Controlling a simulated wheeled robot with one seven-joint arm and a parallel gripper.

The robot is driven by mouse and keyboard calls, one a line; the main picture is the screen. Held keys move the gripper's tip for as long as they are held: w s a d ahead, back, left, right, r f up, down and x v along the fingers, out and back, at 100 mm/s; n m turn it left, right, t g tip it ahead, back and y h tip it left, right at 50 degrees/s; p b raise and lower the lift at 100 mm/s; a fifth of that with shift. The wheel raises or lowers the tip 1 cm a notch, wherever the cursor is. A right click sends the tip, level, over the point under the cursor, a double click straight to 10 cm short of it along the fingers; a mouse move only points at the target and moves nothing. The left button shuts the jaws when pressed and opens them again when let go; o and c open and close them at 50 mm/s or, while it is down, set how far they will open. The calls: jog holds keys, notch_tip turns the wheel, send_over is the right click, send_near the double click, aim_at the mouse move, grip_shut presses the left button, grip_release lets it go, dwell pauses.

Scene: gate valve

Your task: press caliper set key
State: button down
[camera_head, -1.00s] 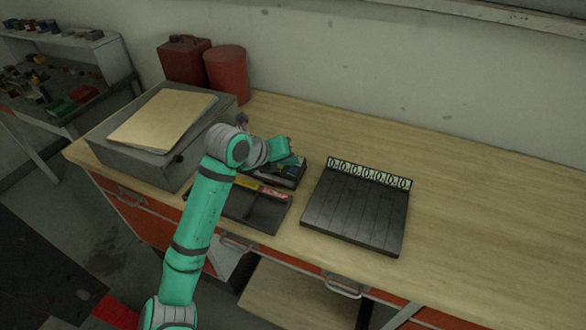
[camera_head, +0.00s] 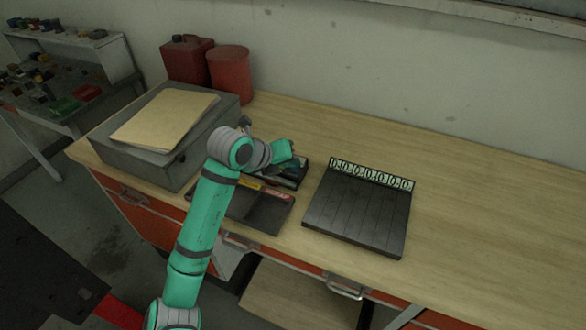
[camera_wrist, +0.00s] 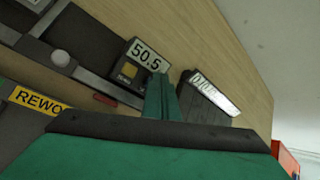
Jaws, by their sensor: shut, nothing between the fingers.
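The digital caliper shows in the wrist view, with a display reading 50.5 (camera_wrist: 148,56) and a small yellow key (camera_wrist: 129,70) below the digits. Its grey beam and sliding jaw (camera_wrist: 62,58) run to the upper left. My gripper (camera_wrist: 161,88) is shut and empty, its fingertips appearing just right of the yellow key and below the display. I cannot tell whether they touch the caliper. In the head view my gripper (camera_head: 289,156) is low over the dark case (camera_head: 291,177) and hides most of the caliper.
A dark tray (camera_head: 268,212) with yellow and red labels lies in front. A black slotted board (camera_head: 357,215) with a row of zero displays stands to the right. A grey box (camera_head: 165,165) with papers, and red cans (camera_head: 228,73), stand left. The bench's right side is clear.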

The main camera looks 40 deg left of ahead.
jog(key=shift+w+d, duration=0.1)
jog(key=shift+d, duration=0.15)
jog(key=shift+a+f, duration=0.15)
jog(key=shift+f, duration=0.3)
dwell(0.6)
jog(key=shift+r, duration=0.55)
jog(key=shift+s+r, duration=0.25)
jog(key=shift+r, duration=0.1)
